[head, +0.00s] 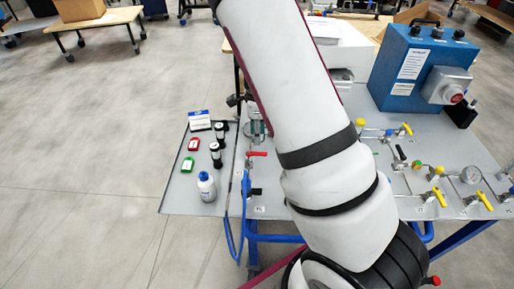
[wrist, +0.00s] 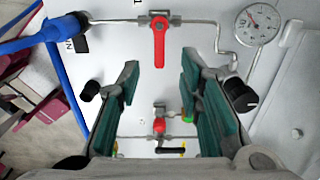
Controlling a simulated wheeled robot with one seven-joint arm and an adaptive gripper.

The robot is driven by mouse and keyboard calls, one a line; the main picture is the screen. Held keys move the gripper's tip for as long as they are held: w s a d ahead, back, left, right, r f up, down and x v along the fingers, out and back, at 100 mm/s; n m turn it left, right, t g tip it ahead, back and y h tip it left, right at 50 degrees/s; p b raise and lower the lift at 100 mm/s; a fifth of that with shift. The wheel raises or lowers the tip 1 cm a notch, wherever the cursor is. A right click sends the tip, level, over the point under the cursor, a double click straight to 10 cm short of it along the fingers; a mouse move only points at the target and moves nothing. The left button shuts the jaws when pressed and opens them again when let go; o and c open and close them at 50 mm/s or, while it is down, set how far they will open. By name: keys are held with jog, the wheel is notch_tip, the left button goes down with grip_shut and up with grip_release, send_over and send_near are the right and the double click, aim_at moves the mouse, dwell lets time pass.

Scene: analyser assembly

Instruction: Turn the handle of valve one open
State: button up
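A valve with a red lever handle (wrist: 158,42) sits on a thin horizontal pipe at the top middle of the wrist view. Its handle points down the picture, across the pipe. No label reading valve one is legible. My gripper (wrist: 160,82) is open and empty, its green-padded fingers on either side of the picture's middle. The handle's lower end shows between the fingertips, apparently touching neither; the depth gap is hard to judge.
A pressure gauge (wrist: 257,25) stands right of the red handle, and a blue hose (wrist: 38,38) comes in from the left. A second red-marked valve (wrist: 159,126) lies lower between the fingers. The blue control box (head: 412,68) and several yellow-handled valves are at the right.

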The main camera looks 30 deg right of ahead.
aim_at(257, 153)
notch_tip(257, 153, down, 7)
jog(key=shift+f, duration=0.15)
dwell(0.4)
grip_shut()
